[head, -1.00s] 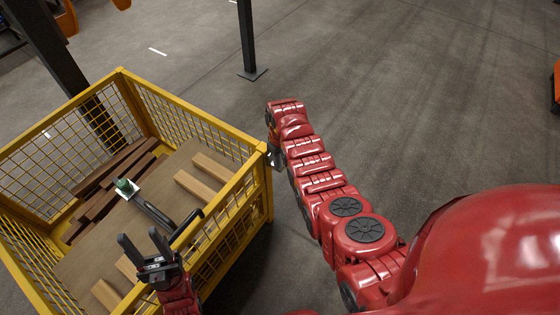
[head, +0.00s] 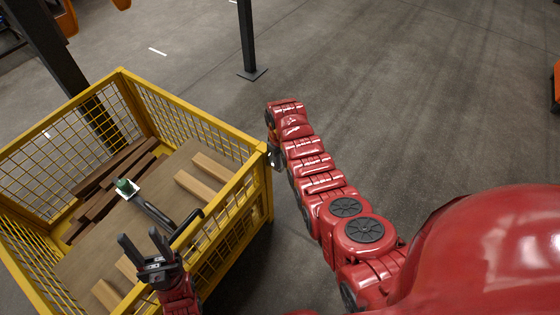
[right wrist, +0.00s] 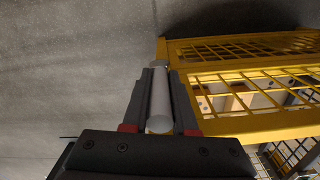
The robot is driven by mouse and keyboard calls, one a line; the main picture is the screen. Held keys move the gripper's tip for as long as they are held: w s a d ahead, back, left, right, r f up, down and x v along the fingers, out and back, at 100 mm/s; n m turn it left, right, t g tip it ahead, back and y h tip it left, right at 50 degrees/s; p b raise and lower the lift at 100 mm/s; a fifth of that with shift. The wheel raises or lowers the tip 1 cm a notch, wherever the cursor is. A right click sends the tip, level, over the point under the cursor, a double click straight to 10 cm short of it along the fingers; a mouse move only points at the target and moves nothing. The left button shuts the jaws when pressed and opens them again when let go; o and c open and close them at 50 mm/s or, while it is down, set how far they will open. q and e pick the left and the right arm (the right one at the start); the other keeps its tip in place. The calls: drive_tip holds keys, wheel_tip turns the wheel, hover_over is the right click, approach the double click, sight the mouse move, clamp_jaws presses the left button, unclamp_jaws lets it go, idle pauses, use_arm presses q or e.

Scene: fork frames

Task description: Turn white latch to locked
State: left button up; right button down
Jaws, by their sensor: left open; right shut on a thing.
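The white latch (right wrist: 159,105) is a pale rounded bar in the right wrist view, beside the end of the yellow cage (right wrist: 235,128). My right gripper (right wrist: 161,76) is shut on it, with a dark finger along each side. In the head view my right arm reaches to the cage's right corner, and the latch cannot be made out clearly there. I cannot tell from these views whether it is in its locked position. My left gripper (head: 144,238) is open and empty, fingers pointing up, over the near side of the cage.
The yellow mesh cage (head: 200,124) holds dark planks (head: 112,180), lighter wood blocks (head: 196,187) and a black-handled tool (head: 155,212) with a green-topped part (head: 126,187). A dark post (head: 247,38) stands behind.

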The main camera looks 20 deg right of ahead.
drive_tip(key=shift+r, duration=0.1)
drive_tip(key=shift+s+a+t+h+p, duration=0.2)
drive_tip(key=shift+t+h+p, duration=0.2)
drive_tip(key=shift+h+p, duration=0.15)
drive_tip(key=a+f+t+h+b, duration=0.1)
drive_tip(key=t+h+b, duration=0.2)
drive_tip(key=b, duration=0.4)
drive_tip(key=s+a+f+t+h+b, duration=0.1)
drive_tip(key=f+t+h+b, duration=0.1)
drive_tip(key=t+h+b, duration=0.2)
drive_tip(key=s+a+f+t+h+b, duration=0.1)
drive_tip(key=t+h+b, duration=0.2)
drive_tip(key=b, duration=0.9)
drive_tip(key=shift+s+f+h, duration=0.1)
drive_tip(key=shift+f+h, duration=0.05)
drive_tip(key=shift+h, duration=0.7)
drive_tip(key=shift+s+f+h, duration=0.1)
drive_tip(key=shift+h, duration=0.7)
